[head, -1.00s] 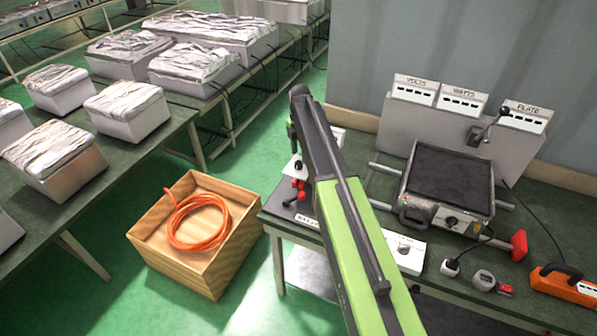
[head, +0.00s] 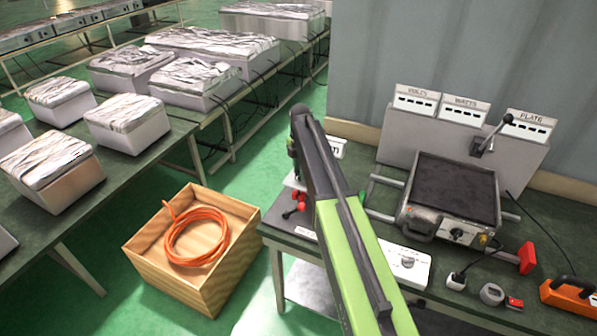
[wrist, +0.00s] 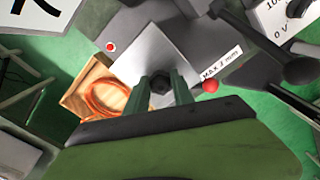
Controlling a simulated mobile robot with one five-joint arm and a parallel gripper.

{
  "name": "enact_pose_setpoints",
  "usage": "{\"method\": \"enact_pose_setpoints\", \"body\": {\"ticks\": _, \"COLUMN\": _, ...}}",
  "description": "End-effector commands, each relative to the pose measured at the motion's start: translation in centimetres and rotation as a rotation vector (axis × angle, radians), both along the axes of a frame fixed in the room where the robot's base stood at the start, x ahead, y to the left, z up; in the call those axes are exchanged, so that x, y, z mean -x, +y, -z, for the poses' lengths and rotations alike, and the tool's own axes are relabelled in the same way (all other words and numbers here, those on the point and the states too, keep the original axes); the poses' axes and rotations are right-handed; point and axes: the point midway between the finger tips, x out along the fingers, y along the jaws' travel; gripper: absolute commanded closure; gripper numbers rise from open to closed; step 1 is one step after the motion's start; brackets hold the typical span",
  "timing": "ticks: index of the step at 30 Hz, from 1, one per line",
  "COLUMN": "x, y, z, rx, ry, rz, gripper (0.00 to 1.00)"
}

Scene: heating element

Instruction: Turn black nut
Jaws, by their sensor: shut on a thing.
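The black nut (wrist: 160,83) shows in the wrist view, in front of a light grey metal plate (wrist: 138,62). My gripper (wrist: 161,90) has its two green fingers on either side of the nut and is shut on it. In the head view my arm crosses the middle of the picture and covers the nut and most of the gripper. A red knob (wrist: 211,86) sits just right of the fingers in the wrist view, by a "MAX 2 mm" label (wrist: 221,66).
A wooden crate (head: 165,272) with a coiled orange hose (head: 196,238) stands on the green floor left of the bench. A hot plate (head: 452,190) with a lever (head: 490,138), a red block (head: 527,257) and an orange device (head: 570,295) stand on the bench at right.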

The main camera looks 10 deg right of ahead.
Motion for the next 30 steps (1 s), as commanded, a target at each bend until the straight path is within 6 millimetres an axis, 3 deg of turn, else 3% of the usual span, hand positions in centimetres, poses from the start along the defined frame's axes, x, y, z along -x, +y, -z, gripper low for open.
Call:
{"method": "enact_pose_setpoints", "body": {"ticks": 1, "x": -0.17, "y": 0.61, "z": -0.02, "rx": -0.006, "ry": -0.005, "rz": -0.005, "gripper": 1.00}}
{"method": "enact_pose_setpoints", "body": {"ticks": 13, "x": -0.18, "y": 0.05, "z": -0.03, "rx": -0.007, "ry": -0.007, "rz": 0.112, "gripper": 1.00}}
{"method": "enact_pose_setpoints", "body": {"ticks": 30, "x": 0.05, "y": -0.12, "z": -0.03, "rx": -0.006, "ry": -0.009, "rz": 0.627, "gripper": 1.00}}
